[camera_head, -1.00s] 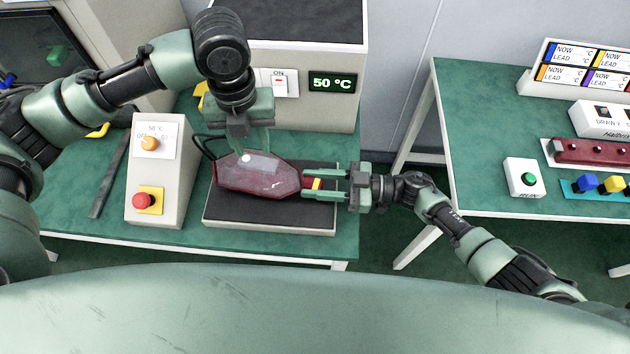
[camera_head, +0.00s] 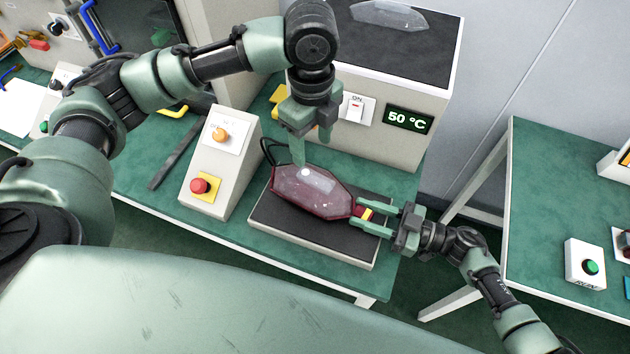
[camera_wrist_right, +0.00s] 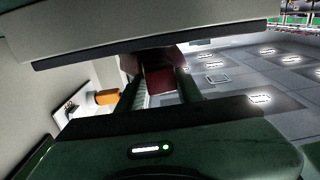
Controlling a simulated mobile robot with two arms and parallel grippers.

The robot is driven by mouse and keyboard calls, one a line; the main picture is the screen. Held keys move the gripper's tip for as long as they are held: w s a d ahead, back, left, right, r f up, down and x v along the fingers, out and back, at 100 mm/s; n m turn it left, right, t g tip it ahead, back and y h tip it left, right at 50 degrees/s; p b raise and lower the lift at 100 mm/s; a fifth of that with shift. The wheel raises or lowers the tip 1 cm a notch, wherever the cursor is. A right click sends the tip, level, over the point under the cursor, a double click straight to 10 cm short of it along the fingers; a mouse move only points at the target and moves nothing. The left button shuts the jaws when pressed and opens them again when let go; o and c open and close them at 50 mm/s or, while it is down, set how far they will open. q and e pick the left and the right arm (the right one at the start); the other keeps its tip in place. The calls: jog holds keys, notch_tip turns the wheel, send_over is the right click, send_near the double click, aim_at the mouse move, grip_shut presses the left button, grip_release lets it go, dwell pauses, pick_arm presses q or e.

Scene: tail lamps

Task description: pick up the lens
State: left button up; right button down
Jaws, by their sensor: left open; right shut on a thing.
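A clear, flat, pointed lens (camera_head: 390,14) lies on the dark top of the white box at the top of the head view, partly cut off. A dark red lamp (camera_head: 330,205) with a glossy, translucent pale face sits on the black pad. My left gripper (camera_head: 312,148) is open and empty, fingers down over the lamp's back left part; whether a finger touches it I cannot tell. My right gripper (camera_head: 364,215) is shut on the lamp's right end, beside a yellow patch. The right wrist view shows the dark red end (camera_wrist_right: 158,82) between the fingers.
The white box (camera_head: 420,95) shows 50 °C and an ON switch. A sloped control box (camera_head: 222,165) with orange and red buttons stands left of the pad (camera_head: 345,245). A second green table (camera_head: 545,190) with a green button stands right, across a gap.

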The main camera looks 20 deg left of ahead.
pick_arm(q)
jog(key=n, duration=0.2)
send_over(314, 177)
jog(key=f, duration=0.6)
jog(key=shift+s+a, duration=0.1)
jog(key=shift+s, duration=0.2)
jog(key=shift+w+f, duration=0.15)
jog(key=shift+f, duration=1.25)
jog(key=shift+w+f, duration=0.15)
jog(key=shift+f, duration=1.25)
jog(key=shift+f, duration=0.2)
jog(key=shift+c, duration=0.4)
grip_shut()
